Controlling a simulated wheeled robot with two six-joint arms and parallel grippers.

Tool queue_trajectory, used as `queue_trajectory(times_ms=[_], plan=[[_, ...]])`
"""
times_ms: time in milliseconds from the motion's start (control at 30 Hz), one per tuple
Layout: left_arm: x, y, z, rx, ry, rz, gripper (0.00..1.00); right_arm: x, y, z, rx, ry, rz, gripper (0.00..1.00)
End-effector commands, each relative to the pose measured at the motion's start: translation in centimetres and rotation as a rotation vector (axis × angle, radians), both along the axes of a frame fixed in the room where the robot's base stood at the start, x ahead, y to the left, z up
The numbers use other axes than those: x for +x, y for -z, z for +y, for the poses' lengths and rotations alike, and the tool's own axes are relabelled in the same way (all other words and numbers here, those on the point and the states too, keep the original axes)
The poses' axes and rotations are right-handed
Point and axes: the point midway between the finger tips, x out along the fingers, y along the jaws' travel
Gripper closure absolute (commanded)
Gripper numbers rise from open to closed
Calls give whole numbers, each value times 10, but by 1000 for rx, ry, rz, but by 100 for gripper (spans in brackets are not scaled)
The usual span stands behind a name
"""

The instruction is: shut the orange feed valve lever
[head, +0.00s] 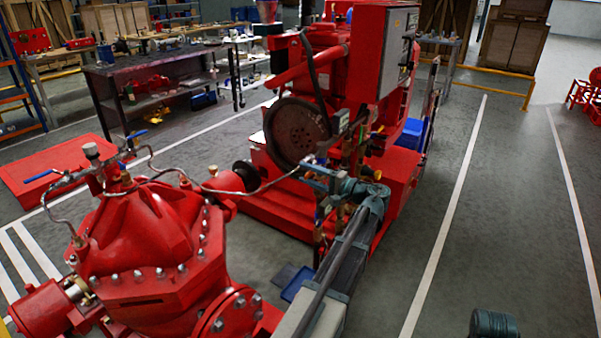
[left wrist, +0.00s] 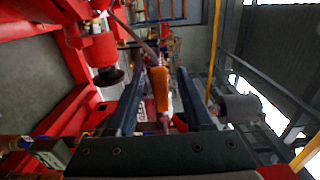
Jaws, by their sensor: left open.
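The orange feed valve lever (left wrist: 160,88) shows in the left wrist view, between the two fingers of my left gripper (left wrist: 158,82). The fingers are apart, with a gap on each side of the lever, and I see no clear contact. In the head view my left gripper (head: 312,170) is at the near side of the red diesel engine, beside its pipes. I cannot make out the lever for sure in the head view.
A red pump (head: 150,245) with thin metal pipes stands at the left. The red engine carries a grey control box (head: 383,52). A dark workbench (head: 150,70) stands behind. A grey cylinder (left wrist: 240,108) is right of the fingers in the wrist view.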

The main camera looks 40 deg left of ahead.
Motion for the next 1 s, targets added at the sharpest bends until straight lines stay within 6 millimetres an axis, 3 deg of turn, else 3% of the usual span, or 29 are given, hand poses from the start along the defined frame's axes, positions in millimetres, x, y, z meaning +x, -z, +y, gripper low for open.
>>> queue_trajectory(times_ms=[233,600,900,1000], plan=[[-3,0,24,0,-1,0,49,0,0,0,0,0,0,50],[-3,0,27,0,0,0,49,0,0,0,0,0,0,50],[-3,0,27,0,0,0,100,0,0,0,0,0,0,50],[-3,0,27,-1,0,0,100,0,0,0,0,0,0,50]])
